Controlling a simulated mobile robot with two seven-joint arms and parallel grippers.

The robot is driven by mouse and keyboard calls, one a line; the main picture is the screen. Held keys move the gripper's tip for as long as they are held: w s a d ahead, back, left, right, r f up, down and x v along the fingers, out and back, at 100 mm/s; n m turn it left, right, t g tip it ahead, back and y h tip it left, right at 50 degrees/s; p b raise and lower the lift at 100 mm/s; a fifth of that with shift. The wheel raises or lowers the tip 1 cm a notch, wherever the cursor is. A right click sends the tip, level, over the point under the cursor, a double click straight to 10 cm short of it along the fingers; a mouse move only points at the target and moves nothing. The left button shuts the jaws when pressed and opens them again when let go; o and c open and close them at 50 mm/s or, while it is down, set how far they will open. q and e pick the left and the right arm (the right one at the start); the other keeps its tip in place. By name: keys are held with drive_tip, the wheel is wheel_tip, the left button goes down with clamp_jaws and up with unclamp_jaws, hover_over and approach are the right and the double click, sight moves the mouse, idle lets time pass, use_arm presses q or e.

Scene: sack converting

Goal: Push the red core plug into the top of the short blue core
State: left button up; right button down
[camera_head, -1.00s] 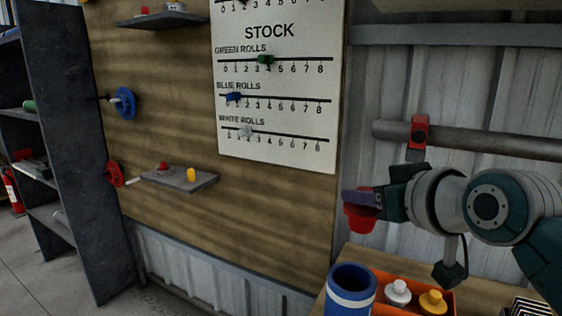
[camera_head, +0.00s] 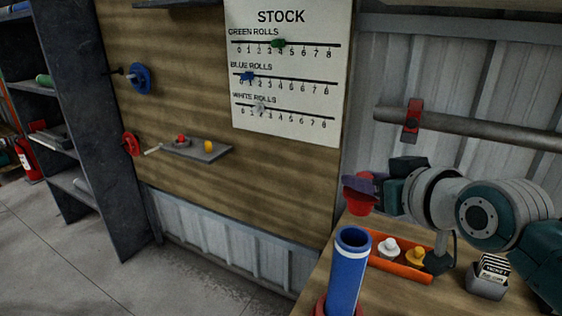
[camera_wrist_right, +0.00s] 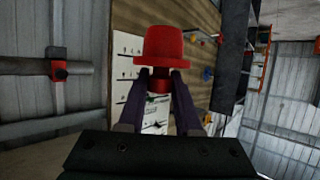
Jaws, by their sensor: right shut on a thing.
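The blue core (camera_head: 347,275) stands upright on the workbench, its open dark top facing up. It has a white band below the rim, and its foot is in a red ring at the frame's bottom edge. My right gripper (camera_head: 366,184) is shut on the red core plug (camera_head: 358,202). The plug hangs below the fingers, above and slightly right of the core's top in the head view, apart from it. In the right wrist view the plug (camera_wrist_right: 158,48) sits between the two fingertips (camera_wrist_right: 157,78), and the core is not seen. My left gripper is not in view.
An orange tray (camera_head: 400,268) with a white and a yellow plug sits right of the core. A grey card holder (camera_head: 487,285) stands further right. A pipe with a red clamp (camera_head: 411,120) runs along the wall. A small shelf (camera_head: 205,153) is on the wooden wall.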

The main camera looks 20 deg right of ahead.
drive_tip(key=shift+f+b, duration=1.85)
drive_tip(key=shift+f, duration=0.45)
wheel_tip(320, 180, down, 4)
drive_tip(key=b, duration=0.2)
drive_tip(key=shift+r+b, duration=0.2)
drive_tip(key=shift+b, duration=0.1)
drive_tip(key=c, duration=0.5)
unclamp_jaws()
drive_tip(key=shift+s, duration=0.15)
approach(368, 207)
drive_tip(key=shift+w+d+f+p, duration=0.1)
drive_tip(key=shift+w+f+p, duration=0.3)
drive_tip(key=shift+f, duration=0.7)
drive_tip(key=shift+w+f+p, duration=0.1)
drive_tip(key=shift+w+f, duration=0.5)
drive_tip(key=shift+f, duration=0.55)
